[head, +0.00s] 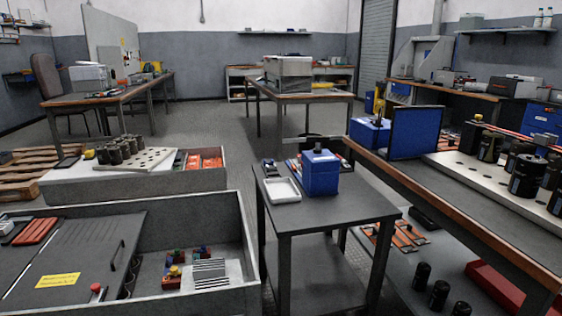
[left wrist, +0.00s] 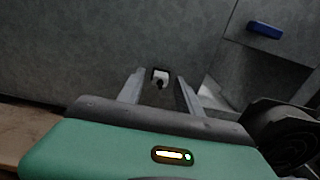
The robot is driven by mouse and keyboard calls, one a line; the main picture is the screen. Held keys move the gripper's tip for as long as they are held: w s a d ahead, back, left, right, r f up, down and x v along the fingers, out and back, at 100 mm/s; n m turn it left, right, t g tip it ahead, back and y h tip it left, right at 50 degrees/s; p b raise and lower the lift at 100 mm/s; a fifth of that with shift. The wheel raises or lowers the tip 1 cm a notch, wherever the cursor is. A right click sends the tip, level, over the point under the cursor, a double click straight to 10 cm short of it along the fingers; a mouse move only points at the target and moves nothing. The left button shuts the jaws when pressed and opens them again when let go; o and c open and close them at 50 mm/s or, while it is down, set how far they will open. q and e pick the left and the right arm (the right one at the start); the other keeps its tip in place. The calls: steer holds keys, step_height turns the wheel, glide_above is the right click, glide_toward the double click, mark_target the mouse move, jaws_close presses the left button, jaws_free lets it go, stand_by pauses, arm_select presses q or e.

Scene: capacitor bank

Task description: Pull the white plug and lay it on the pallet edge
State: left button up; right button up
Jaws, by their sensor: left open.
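In the left wrist view a small white plug (left wrist: 160,77) with a dark surround sits against a grey surface. My left gripper (left wrist: 160,84) is open, its two grey fingers pointing towards the plug. The plug shows between the fingertips, and I cannot tell how far beyond them it is. In the head view wooden pallets (head: 22,172) lie on the floor at the left edge. I cannot make out the plug in the head view. Neither gripper shows in the head view, and my right gripper is in no view.
In the left wrist view a blue handle-like piece (left wrist: 265,30) is at upper right, a dark round part (left wrist: 285,130) at right, and a brown surface (left wrist: 20,135) at lower left. In the head view a grey bin (head: 240,240) and a small dark table (head: 330,213) stand in front.

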arm_select(q)
steer(key=shift+b, duration=0.3)
steer(key=shift+c, duration=0.3)
jaws_close()
steer(key=shift+s, duration=0.15)
stand_by(1.2)
steer(key=shift+v, duration=2.85)
